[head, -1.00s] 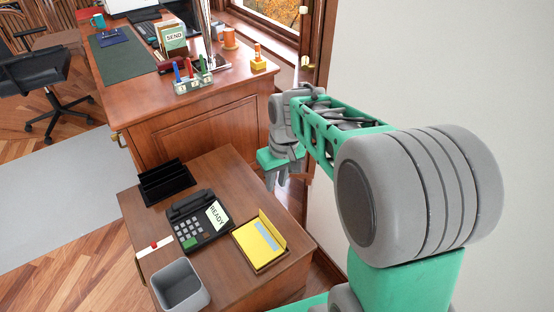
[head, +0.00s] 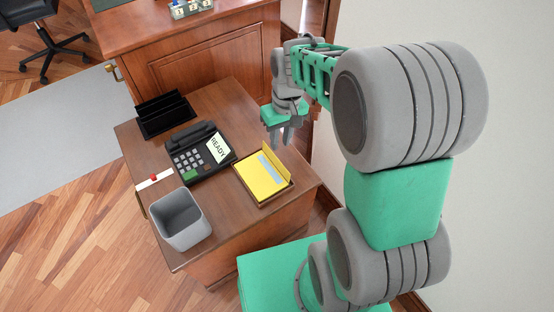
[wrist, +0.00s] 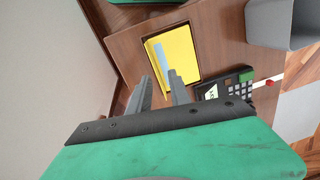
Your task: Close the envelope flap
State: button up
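The yellow envelope (head: 261,181) lies in a shallow brown tray (head: 268,200) on the small wooden table. Its flap (head: 276,159) stands up along the far right edge, and a pale blue-grey strip shows beside it. The envelope also shows in the wrist view (wrist: 184,52), ahead of the fingers. My gripper (head: 280,139) hangs just beyond the envelope in the head view, with its fingers pointing down. In the wrist view, the two fingers (wrist: 161,90) are apart with nothing between them. I see no contact with the flap.
A telephone (head: 201,153) reading READY sits left of the envelope. A black letter rack (head: 165,115) and an open grey bin (head: 180,220) stand on the same table (head: 236,105). A large desk (head: 205,60) stands behind, and a pale wall is at right.

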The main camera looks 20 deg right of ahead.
jog(key=b, duration=0.3)
send_over(276, 158)
jog(key=s, duration=0.2)
jog(key=shift+g, duration=0.3)
jog(key=f, duration=0.8)
jog(key=shift+w+d+f, duration=0.1)
jog(key=shift+d+f, duration=0.1)
jog(key=shift+f, duration=0.05)
jog(key=shift+n, duration=0.6)
jog(key=f, duration=0.2)
jog(key=w+f, duration=0.2)
jog(key=f, duration=0.1)
jog(key=shift+a+f, duration=0.2)
jog(key=shift+f, duration=0.15)
grip_shut()
